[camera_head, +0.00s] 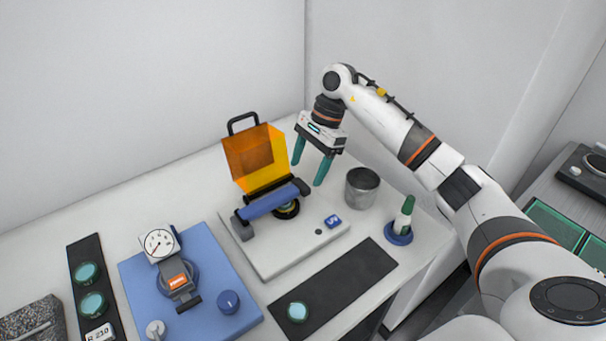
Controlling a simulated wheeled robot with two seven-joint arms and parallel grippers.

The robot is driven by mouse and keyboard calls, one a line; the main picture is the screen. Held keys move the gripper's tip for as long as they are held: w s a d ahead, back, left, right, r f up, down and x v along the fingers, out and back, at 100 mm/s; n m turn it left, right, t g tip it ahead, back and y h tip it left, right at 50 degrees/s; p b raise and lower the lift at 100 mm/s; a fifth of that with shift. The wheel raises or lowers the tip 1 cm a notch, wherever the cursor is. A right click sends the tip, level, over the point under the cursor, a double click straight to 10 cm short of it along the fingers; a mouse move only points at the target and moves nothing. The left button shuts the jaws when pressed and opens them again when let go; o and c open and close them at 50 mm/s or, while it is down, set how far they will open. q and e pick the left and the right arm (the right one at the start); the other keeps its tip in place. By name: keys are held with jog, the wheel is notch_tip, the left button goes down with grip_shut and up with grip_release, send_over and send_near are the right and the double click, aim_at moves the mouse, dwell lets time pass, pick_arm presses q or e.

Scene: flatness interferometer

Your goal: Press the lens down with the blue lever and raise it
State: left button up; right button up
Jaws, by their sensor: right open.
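The interferometer has a pale base plate (290,250) on the white table. Its blue lever (270,201) lies across the plate, tilted up to the right, with dark ends. Under the lever is a dark round mount with the lens (287,209), partly hidden by the lever. An orange transparent hood (256,158) with a black handle stands raised behind it. My right gripper (308,174) has teal fingers apart and empty, pointing down above and right of the lever, touching nothing visible. My left gripper is out of view.
A metal cup (362,188) and a green-capped bottle in a blue holder (399,234) stand at right. A black mat (350,284) with a lens lies in front. A blue plate with dial gauge (160,243) and a black strip (96,290) are at left.

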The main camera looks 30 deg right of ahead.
aim_at(300, 184)
jog(key=shift+p+x, duration=0.35)
jog(key=shift+x, duration=1.6)
jog(key=c, duration=1.4)
jog(key=shift+a+r, duration=0.1)
